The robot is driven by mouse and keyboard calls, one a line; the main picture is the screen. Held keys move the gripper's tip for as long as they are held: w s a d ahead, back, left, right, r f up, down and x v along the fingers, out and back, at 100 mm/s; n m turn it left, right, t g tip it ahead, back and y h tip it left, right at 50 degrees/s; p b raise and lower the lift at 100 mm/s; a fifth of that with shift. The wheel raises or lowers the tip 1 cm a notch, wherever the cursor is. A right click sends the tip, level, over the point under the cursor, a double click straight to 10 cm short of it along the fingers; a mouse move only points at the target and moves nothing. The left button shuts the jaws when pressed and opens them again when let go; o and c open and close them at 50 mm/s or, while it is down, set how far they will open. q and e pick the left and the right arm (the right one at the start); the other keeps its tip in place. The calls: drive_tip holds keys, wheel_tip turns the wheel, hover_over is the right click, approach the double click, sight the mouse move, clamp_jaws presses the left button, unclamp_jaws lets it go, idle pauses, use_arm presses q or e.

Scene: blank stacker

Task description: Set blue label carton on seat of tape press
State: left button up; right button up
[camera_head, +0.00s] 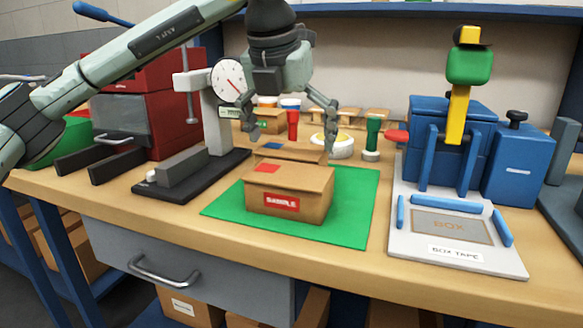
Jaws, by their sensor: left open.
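The blue label carton (290,151) is a brown box with a blue patch on top. It stands on the green mat (348,210), mostly hidden behind a front carton (318,183) with a red patch and a SAMPLE label. My left gripper (293,142) points down above and around the blue label carton. Its fingers are spread apart; whether they touch the carton I cannot tell. The tape press (440,150) is blue with a yellow lever at the right. Its seat (452,226), a grey rectangle marked BOX between blue guides, is empty. My right gripper is not in view.
A dial gauge stand (215,120) and a red machine (165,115) stand at the left. A red-handled stamp (293,122), a tape roll (343,149) and a green-handled stamp (372,135) stand behind the mat. The table strip between mat and press is clear.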

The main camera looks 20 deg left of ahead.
use_arm(q)
drive_tip(key=shift+x, duration=1.2)
drive_tip(key=c, duration=1)
drive_tip(key=shift+o, duration=0.2)
drive_tip(key=shift+r, duration=0.1)
